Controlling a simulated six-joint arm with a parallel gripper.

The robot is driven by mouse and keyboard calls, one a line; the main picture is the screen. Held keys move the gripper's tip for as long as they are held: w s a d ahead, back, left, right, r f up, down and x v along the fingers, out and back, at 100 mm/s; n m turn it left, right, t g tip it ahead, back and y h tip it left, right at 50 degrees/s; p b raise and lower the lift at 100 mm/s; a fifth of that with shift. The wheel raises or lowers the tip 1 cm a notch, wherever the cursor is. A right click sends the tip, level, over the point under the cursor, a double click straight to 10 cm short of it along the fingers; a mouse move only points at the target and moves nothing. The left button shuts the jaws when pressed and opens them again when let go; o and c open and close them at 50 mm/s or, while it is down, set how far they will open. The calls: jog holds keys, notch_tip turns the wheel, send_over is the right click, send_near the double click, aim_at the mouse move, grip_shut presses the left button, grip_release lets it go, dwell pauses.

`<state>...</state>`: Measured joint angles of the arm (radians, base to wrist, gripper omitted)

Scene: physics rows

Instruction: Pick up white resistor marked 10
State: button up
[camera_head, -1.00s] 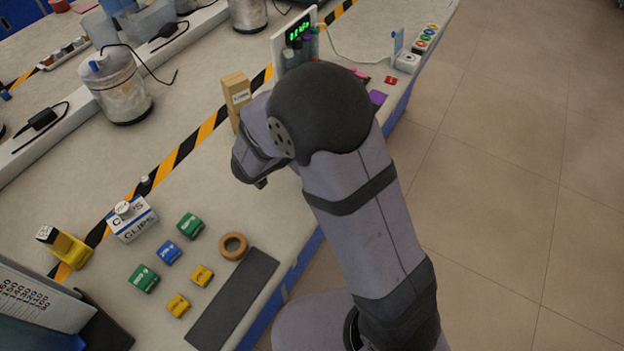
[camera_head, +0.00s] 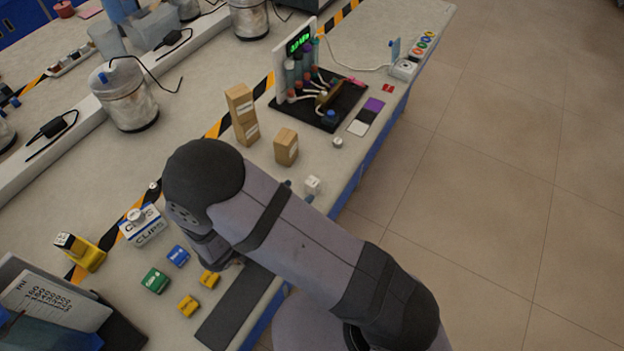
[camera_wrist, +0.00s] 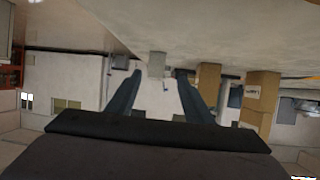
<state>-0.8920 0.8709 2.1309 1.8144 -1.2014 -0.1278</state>
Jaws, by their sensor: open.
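A small white block (camera_head: 313,185), which may be the white resistor, stands near the table's right edge; its marking is not legible. In the wrist view a pale block (camera_wrist: 157,62), seemingly the same one, is ahead of and between my fingertips. My gripper (camera_head: 298,190) is mostly hidden behind my own arm in the head view, with only bits of the fingertips showing close to the white block. In the wrist view my gripper (camera_wrist: 159,74) is open, with nothing clearly held. I cannot tell whether the fingers touch the block.
Wooden blocks (camera_head: 285,147) stand behind the white block, also in the wrist view (camera_wrist: 260,100). A small white knob (camera_head: 337,141) is nearby. A black board (camera_head: 345,105) with tubes stands further back. Green, blue and yellow blocks (camera_head: 155,281) lie at lower left.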

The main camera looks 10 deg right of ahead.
aim_at(309, 188)
jog(key=shift+s+d+f, duration=0.2)
jog(key=shift+s+d, duration=0.05)
jog(key=shift+d, duration=0.05)
jog(key=shift+p+x, duration=1.2)
jog(key=shift+x, duration=2.4)
jog(key=c, duration=1.1)
